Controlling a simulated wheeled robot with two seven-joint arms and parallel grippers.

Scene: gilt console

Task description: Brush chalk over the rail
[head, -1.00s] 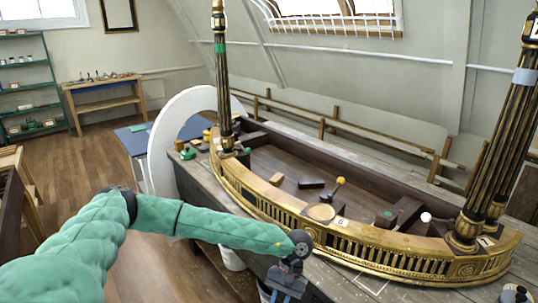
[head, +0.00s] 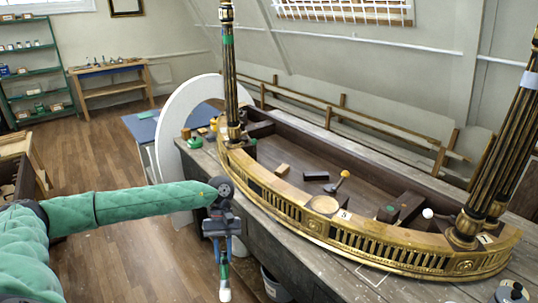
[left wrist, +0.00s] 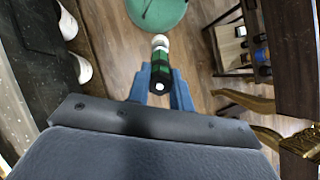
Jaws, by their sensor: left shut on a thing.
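My left gripper (head: 223,243) hangs in front of the bench, left of the gilt console, and is shut on a brush with a green and black handle (head: 224,270). The brush points down, its pale tip (head: 225,294) lowest and clear of everything. The brush also shows in the left wrist view (left wrist: 158,72), between the blue fingers. The gilt rail (head: 342,238) curves along the console's front, pierced with a row of slots; the brush is apart from it. I cannot make out any chalk on it. My right gripper is not in view.
Fluted columns (head: 231,75) rise at both ends of the console. A grey bucket (head: 274,286) stands below the bench. The floor at left is open.

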